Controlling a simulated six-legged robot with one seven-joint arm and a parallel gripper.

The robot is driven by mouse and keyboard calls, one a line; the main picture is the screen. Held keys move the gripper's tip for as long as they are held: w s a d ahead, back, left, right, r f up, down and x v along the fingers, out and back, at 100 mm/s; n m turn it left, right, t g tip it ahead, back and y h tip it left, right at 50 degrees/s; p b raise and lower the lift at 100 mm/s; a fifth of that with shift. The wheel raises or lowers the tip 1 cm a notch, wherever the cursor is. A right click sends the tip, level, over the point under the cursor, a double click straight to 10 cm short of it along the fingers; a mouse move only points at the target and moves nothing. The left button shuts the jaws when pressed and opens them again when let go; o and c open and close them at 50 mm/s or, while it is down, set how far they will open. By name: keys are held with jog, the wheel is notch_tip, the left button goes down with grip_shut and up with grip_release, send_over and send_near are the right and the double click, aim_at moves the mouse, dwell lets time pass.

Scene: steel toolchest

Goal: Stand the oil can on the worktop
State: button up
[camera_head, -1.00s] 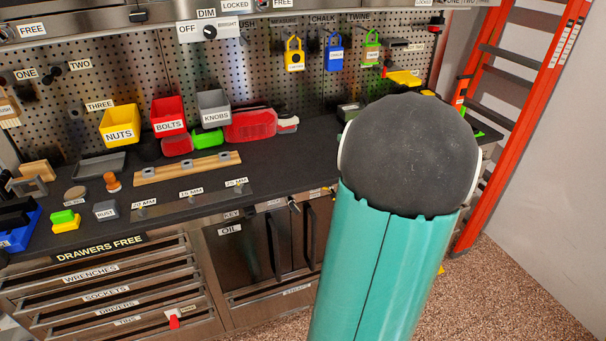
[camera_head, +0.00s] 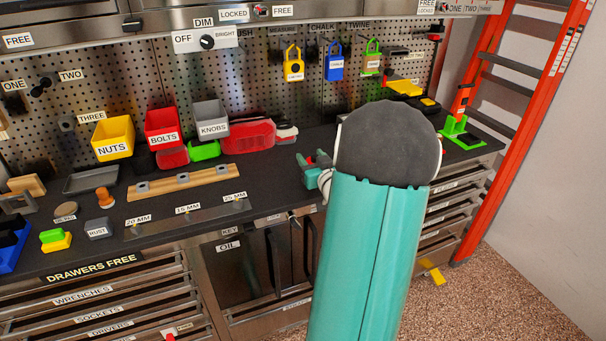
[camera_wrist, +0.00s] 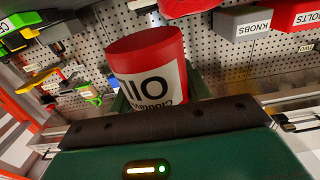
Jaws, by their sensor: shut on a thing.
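The oil can is a red cylinder (camera_wrist: 150,45) with a white label reading OIL. In the wrist view it sits between the green fingers of my gripper (camera_wrist: 155,90), which is shut on it. Its label lettering is upside down in that view, as is the lettering on the bins behind. In the head view part of my gripper (camera_head: 318,176) shows left of my teal arm, over the right part of the dark worktop (camera_head: 275,180).
Bins for nuts (camera_head: 113,138), bolts (camera_head: 162,128) and knobs (camera_head: 211,120) hang at the back. A red case (camera_head: 248,135) lies right of them. A wooden rack (camera_head: 183,181) and small blocks occupy the left worktop. An orange ladder (camera_head: 535,130) stands at the right.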

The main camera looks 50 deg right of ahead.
jog(key=w+f, duration=0.2)
jog(key=shift+w+a+f, duration=0.15)
jog(key=shift+f, duration=0.25)
jog(key=shift+w+f, duration=0.15)
jog(key=shift+f, duration=0.75)
jog(key=shift+w+f, duration=0.1)
jog(key=shift+f, duration=0.75)
jog(key=shift+f, duration=0.2)
jog(key=o, duration=1)
jog(key=shift+o, duration=0.2)
jog(key=shift+r, duration=0.1)
jog(key=shift+s+r, duration=0.1)
jog(key=v, duration=1.2)
